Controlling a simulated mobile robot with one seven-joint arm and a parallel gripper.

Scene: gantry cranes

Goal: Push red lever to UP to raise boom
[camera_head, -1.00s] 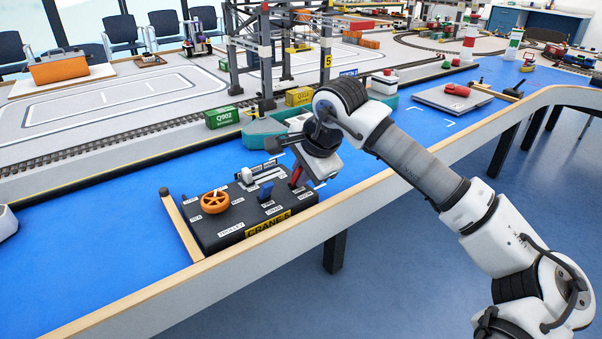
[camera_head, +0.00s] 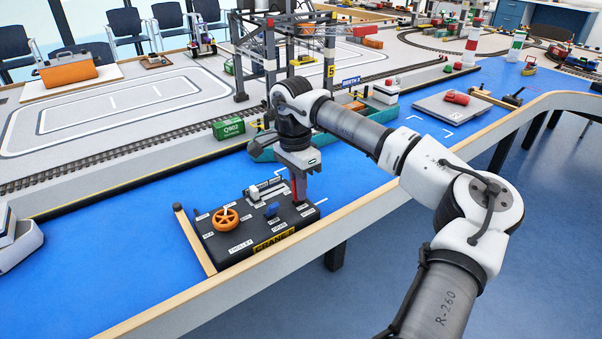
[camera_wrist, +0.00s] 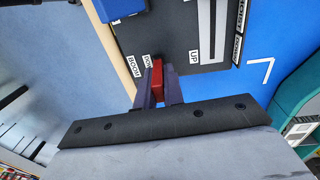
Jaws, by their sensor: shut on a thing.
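The red lever (camera_head: 300,190) stands on the right side of the black control box (camera_head: 236,240), near upright in the head view. My gripper (camera_head: 299,178) points down from above and is shut on the lever's upper part. In the wrist view, the red lever (camera_wrist: 157,75) shows between the two dark fingers. An UP label (camera_wrist: 194,55) lies to the right of the fingers there, and a partly covered DOWN label (camera_wrist: 147,61) lies close to their left. The lever's base is hidden by the fingers in the wrist view.
An orange wheel (camera_head: 225,219) and a blue lever (camera_head: 271,210) sit on the same box, left of the red lever. A white lever is behind them. A wooden rail (camera_head: 195,240) borders the box's left side. The crane tower (camera_head: 328,62) stands behind.

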